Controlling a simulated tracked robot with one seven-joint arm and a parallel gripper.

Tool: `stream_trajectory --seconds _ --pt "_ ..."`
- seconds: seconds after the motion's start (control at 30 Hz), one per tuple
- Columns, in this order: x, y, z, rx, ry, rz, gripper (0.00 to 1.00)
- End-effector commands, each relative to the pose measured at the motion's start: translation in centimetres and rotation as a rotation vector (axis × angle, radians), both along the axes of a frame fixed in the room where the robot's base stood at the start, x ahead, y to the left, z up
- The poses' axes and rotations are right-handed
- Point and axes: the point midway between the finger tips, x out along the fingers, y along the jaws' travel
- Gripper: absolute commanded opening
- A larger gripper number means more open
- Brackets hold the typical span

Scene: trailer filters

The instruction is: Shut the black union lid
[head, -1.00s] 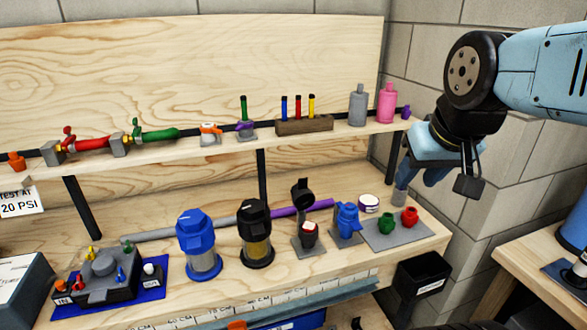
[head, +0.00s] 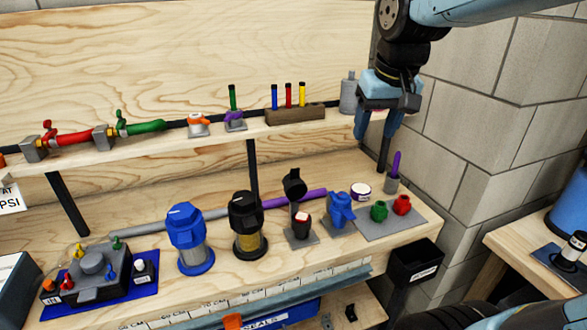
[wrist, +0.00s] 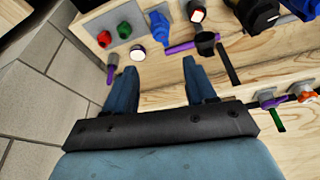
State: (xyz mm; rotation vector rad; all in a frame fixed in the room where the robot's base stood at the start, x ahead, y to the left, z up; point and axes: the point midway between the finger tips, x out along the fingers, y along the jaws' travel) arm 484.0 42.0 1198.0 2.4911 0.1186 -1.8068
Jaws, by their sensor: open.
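The black union lid (head: 294,184) stands open, raised above the back of its small union body (head: 303,222), which has a red and white mouth and sits on a grey plate on the lower bench. The lid also shows in the wrist view (wrist: 205,42), beyond my fingers to the right, with the union body (wrist: 197,13) above it. My gripper (head: 377,132) is open and empty, fingers pointing down, in front of the upper shelf's right end. It is above and to the right of the lid, apart from it. Both fingers show in the wrist view (wrist: 162,72).
A blue valve (head: 340,212) stands just right of the union, then green (head: 379,211) and red (head: 402,205) fittings. A black-topped filter (head: 246,226) stands to its left. A purple pipe (head: 295,199) runs behind. The upper shelf (head: 215,139) overhangs the bench's back. A grey bottle (head: 348,93) is near my gripper.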

Motion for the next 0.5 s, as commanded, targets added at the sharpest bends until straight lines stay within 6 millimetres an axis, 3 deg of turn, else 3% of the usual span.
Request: stream_trajectory --seconds 0.27,0.5 --pt "7.1 4.9 -0.8 -0.018 0.129 0.077 0.55" --pt "12.4 9.9 -3.0 -0.037 0.232 0.135 0.55"
